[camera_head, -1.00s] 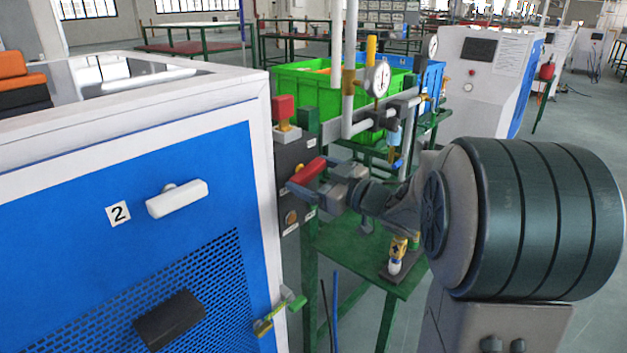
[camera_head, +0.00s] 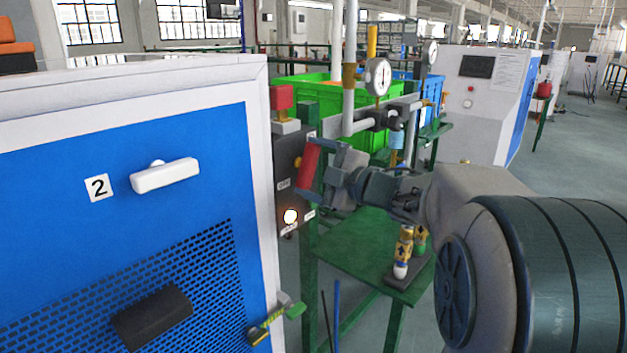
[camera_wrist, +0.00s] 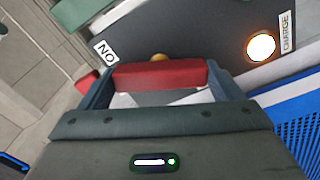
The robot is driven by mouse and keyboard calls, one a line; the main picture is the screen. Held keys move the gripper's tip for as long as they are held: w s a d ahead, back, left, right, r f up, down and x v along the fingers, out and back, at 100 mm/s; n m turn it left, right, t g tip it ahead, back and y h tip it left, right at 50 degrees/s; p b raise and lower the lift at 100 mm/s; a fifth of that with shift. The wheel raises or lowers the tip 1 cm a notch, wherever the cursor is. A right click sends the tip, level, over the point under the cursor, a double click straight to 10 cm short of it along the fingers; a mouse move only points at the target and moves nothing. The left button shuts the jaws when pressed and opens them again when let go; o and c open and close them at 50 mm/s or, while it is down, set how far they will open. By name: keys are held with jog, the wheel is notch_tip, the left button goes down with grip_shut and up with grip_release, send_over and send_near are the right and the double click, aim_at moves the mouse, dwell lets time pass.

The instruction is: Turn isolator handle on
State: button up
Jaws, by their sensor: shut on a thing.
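The red isolator handle (camera_head: 309,165) stands steeply, close to upright, on the dark control panel (camera_head: 287,153) at the cabinet's right side. My gripper (camera_head: 320,172) is shut on the handle from the right. In the wrist view the red handle (camera_wrist: 160,75) lies across between the two fingers of my gripper (camera_wrist: 158,82). An "ON" label (camera_wrist: 106,52) shows beside it on the panel. A round lamp (camera_head: 291,216) below the handle glows, and the lit lamp also shows in the wrist view (camera_wrist: 261,46) next to a "CHARGE" label.
The blue and white cabinet (camera_head: 70,160) marked 2 fills the left. A red block (camera_head: 282,97) sits above the panel. A green table (camera_head: 365,250) with valves stands under my arm. Pipes with a gauge (camera_head: 378,77) and green crates (camera_head: 300,88) are close behind.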

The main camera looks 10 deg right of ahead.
jog(key=n+b, duration=0.3)
jog(key=n, duration=0.1)
jog(key=shift+f+n, duration=0.15)
jog(key=shift+n, duration=0.15)
dwell(0.5)
jog(key=o, duration=0.8)
jog(key=shift+s+d+r, duration=0.2)
jog(key=shift+s+d, duration=0.15)
jog(key=shift+s, duration=0.1)
jog(key=p+v, duration=0.2)
jog(key=v, duration=1)
jog(key=shift+s+d+p, duration=0.15)
jog(key=shift+s+p, duration=0.2)
jog(key=shift+p, duration=0.05)
